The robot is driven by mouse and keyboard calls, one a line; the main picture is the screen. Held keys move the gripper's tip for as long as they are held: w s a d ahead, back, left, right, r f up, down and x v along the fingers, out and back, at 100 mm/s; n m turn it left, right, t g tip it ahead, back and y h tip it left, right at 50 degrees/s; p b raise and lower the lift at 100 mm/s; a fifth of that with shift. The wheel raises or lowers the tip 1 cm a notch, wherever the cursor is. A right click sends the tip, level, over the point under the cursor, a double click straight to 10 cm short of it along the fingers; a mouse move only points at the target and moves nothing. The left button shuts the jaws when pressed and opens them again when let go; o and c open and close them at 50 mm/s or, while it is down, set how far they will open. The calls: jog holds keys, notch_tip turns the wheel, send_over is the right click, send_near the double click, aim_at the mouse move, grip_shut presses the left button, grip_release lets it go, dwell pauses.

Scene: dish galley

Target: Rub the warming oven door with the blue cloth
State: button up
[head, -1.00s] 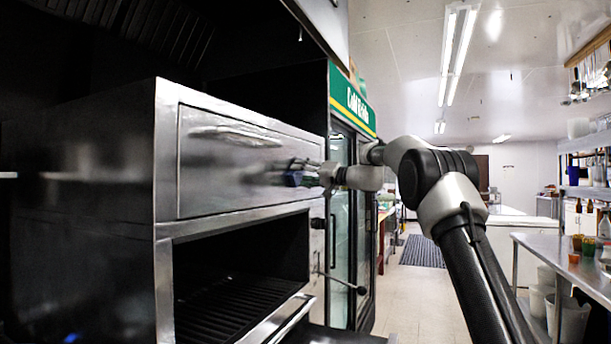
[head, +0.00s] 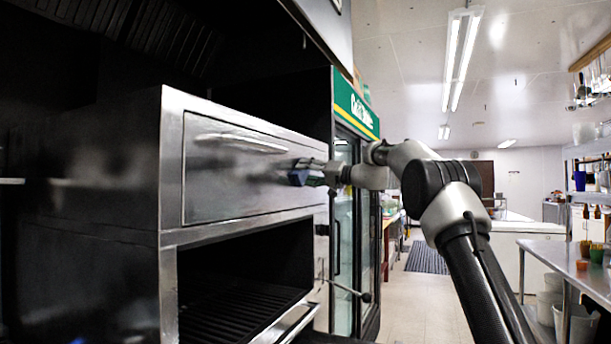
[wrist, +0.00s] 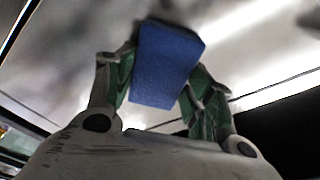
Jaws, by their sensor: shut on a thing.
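The warming oven door (head: 225,178) is a brushed steel panel with a horizontal bar handle, on the upper part of the steel oven at the left of the head view. My gripper (head: 300,175) is at the right part of this door, below and right of the handle. It is shut on the blue cloth (wrist: 166,65), which looks like a folded block between the two fingers in the wrist view. The cloth faces the steel surface (wrist: 80,50). It is at or very near the door; I cannot tell whether it touches. The cloth is small and dark in the head view.
Below the door is an open dark compartment with a rack (head: 235,310). A green-topped glass fridge (head: 355,200) stands just behind my gripper. A steel table (head: 560,258) with shelves is at the right. The tiled aisle (head: 425,305) between is clear.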

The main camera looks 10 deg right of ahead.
aim_at(291, 171)
jog(key=shift+w+d, duration=1.6)
jog(key=shift+w, duration=0.55)
jog(key=shift+s+a, duration=1.15)
jog(key=shift+s, duration=0.4)
jog(key=shift+s+a, duration=1.1)
jog(key=shift+s, duration=0.45)
jog(key=shift+s+a, duration=1.15)
jog(key=shift+s, duration=0.4)
jog(key=v, duration=0.6)
jog(key=shift+w+d+r, duration=0.2)
jog(key=shift+d, duration=0.05)
jog(key=shift+v, duration=1.45)
jog(key=shift+w+d+r, duration=0.1)
jog(key=shift+r, duration=0.05)
